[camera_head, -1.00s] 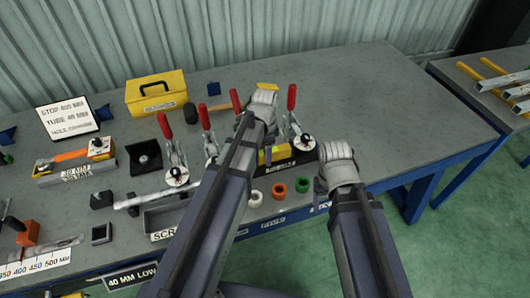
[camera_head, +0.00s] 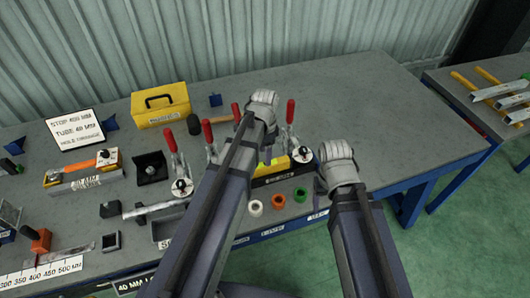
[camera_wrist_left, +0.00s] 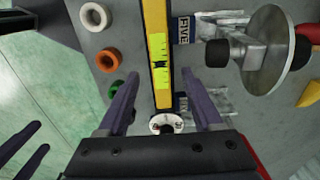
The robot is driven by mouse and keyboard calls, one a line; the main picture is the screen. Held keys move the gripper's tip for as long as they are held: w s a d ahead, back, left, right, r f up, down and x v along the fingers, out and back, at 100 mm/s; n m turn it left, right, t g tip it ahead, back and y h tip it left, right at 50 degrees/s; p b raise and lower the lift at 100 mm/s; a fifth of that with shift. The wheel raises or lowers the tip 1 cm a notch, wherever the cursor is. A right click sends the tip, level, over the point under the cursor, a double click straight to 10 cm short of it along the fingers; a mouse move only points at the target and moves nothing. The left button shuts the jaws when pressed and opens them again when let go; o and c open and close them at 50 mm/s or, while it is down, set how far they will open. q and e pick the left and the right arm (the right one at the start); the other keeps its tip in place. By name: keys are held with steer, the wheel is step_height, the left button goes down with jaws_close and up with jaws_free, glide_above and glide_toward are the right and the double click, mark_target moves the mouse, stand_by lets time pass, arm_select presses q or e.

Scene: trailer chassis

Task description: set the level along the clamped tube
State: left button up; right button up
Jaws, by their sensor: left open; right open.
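The level (camera_wrist_left: 157,60) is a yellow bar with a green vial, seen in the left wrist view between the two fingers of my left gripper (camera_wrist_left: 163,100). The fingers are open and apart from it. In the head view the level (camera_head: 285,165) lies on the bench, partly hidden by my left arm. The silver tube (camera_head: 158,209) shows left of that arm; the rest is hidden. Red-handled toggle clamps (camera_head: 182,187) stand along it.
White, orange and green rings (camera_head: 278,201) lie near the front edge. A yellow toolbox (camera_head: 160,104), a mallet (camera_head: 240,114) and a sign (camera_head: 75,130) stand behind. The bench's right part (camera_head: 385,120) is clear. A second table (camera_head: 480,100) stands at the right.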

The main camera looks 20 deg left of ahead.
arm_select(q)
step_height(320, 180, up, 6)
steer(key=p, duration=0.4)
steer(key=s+d+n+y, duration=0.1)
steer(key=s+d+n, duration=0.6)
steer(key=s+d, duration=0.3)
steer(key=s, duration=0.4)
steer(key=shift+s+d+f, duration=0.15)
steer(key=shift+d+f, duration=0.05)
steer(key=shift+d, duration=0.05)
arm_select(e)
step_height(320, 180, up, 6)
steer(key=shift+f, duration=0.25)
arm_select(q)
steer(key=shift+a, duration=0.15)
arm_select(e)
steer(key=shift+a, duration=0.1)
